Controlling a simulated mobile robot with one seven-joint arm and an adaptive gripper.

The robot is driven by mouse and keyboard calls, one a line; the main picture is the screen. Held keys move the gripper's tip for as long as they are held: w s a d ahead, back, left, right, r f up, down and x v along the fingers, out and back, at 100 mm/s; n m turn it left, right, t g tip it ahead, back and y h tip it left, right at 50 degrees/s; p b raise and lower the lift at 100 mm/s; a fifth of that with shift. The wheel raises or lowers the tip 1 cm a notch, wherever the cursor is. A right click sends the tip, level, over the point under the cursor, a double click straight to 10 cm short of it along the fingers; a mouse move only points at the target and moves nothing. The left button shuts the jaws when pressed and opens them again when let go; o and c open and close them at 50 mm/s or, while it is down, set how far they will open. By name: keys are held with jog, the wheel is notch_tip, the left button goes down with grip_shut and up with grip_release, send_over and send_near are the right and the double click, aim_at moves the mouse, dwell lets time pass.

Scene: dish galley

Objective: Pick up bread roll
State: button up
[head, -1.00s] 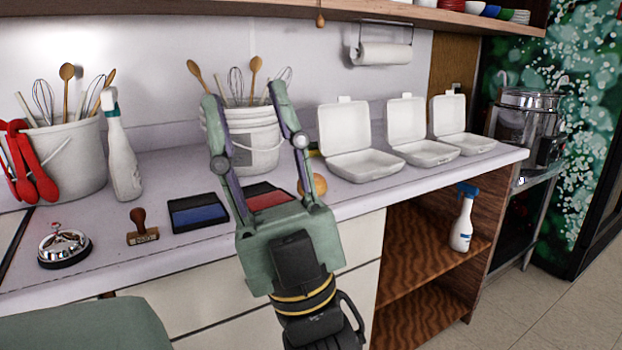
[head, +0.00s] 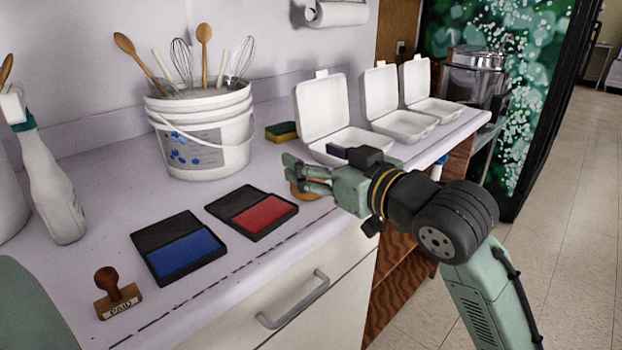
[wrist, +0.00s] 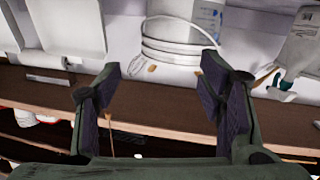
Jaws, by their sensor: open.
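The bread roll (head: 302,193) is a small orange-brown round shape near the front edge of the counter. It shows only in part in the head view, behind and just below my gripper's fingers. My gripper (head: 292,172) reaches in from the right and overlaps the roll in the picture; I cannot tell whether they touch. In the wrist view my gripper (wrist: 160,85) has its two fingers spread wide, with nothing held between them. I do not make out the roll in the wrist view.
Red (head: 252,212) and blue (head: 178,248) ink pads and a wooden stamp (head: 116,295) lie left of the roll. A white bucket of utensils (head: 202,140), a sponge (head: 281,132) and open white boxes (head: 345,140) stand behind. A spray bottle (head: 50,185) is far left.

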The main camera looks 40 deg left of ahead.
jog(key=w+f+h, duration=0.1)
jog(key=f, duration=0.1)
jog(key=w+f+m+h, duration=0.1)
jog(key=f, duration=0.1)
jog(key=w+f+h+p, duration=0.1)
jog(key=f, duration=0.1)
jog(key=shift+w+f+m, duration=0.1)
jog(key=shift+w+m, duration=0.2)
jog(key=shift+w, duration=0.1)
jog(key=shift+p+x, duration=0.7)
jog(key=shift+x, duration=2.3)
jog(key=shift+f, duration=0.1)
jog(key=shift+c, duration=0.5)
jog(key=c, duration=0.5)
